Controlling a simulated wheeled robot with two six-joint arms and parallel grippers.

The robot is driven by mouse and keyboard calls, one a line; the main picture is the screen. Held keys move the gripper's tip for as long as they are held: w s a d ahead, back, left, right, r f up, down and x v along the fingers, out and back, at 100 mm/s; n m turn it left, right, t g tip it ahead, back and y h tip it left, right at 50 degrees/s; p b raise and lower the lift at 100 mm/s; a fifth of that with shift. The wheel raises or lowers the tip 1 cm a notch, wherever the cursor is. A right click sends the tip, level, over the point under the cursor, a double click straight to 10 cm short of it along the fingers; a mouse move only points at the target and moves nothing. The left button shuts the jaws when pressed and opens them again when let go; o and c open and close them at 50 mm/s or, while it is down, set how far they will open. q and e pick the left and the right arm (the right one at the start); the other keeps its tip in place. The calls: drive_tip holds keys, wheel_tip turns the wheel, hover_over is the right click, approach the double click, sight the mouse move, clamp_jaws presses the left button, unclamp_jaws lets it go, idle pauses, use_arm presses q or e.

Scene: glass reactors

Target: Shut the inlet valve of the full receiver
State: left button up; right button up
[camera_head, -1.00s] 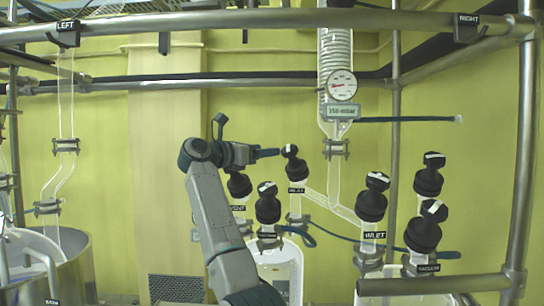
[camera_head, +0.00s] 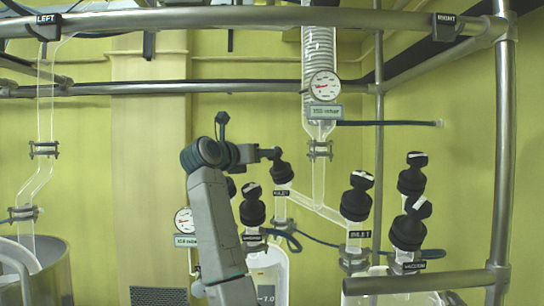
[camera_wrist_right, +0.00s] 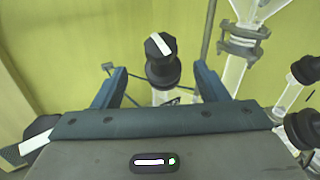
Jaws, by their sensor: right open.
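My right gripper (camera_head: 268,154) is open at the left inlet valve, whose black knob (camera_head: 281,172) sits above an INLET label. In the right wrist view, this knob (camera_wrist_right: 160,66), with a white bar on top, stands between and beyond the open fingers (camera_wrist_right: 160,86), apart from both. Below is the left receiver (camera_head: 268,275), a whitish vessel. A second INLET valve (camera_head: 357,198) stands at right over the right receiver (camera_head: 385,272), mostly cut off by the bottom edge. I cannot tell which receiver is full. My left gripper is not in view.
Other black knobs crowd close by: one (camera_head: 252,203) left of the inlet, a VACUUM knob (camera_head: 408,230) and another (camera_head: 412,174) at right. A glass column with a gauge (camera_head: 324,86) hangs above. Metal rails (camera_head: 440,284) frame the right. A steel vessel (camera_head: 55,275) stands left.

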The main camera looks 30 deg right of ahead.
drive_tip(key=p+x, duration=0.3)
drive_tip(key=x, duration=0.6)
drive_tip(key=shift+s+r, duration=0.1)
drive_tip(key=shift+d, duration=0.25)
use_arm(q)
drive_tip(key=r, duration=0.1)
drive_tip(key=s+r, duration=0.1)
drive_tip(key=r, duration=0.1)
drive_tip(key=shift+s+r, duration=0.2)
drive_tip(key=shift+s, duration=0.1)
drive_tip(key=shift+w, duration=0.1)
use_arm(e)
drive_tip(key=c, duration=1)
drive_tip(key=m+g+p, duration=0.2)
drive_tip(key=m+g+h+p, duration=0.1)
drive_tip(key=m+g+p, duration=0.2)
drive_tip(key=shift+r+m+h, duration=0.15)
drive_tip(key=shift+m+h, duration=0.15)
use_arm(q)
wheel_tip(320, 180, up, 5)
use_arm(e)
drive_tip(key=shift+f+m+g, duration=0.25)
drive_tip(key=shift+m+g, duration=0.25)
drive_tip(key=shift+g, duration=0.1)
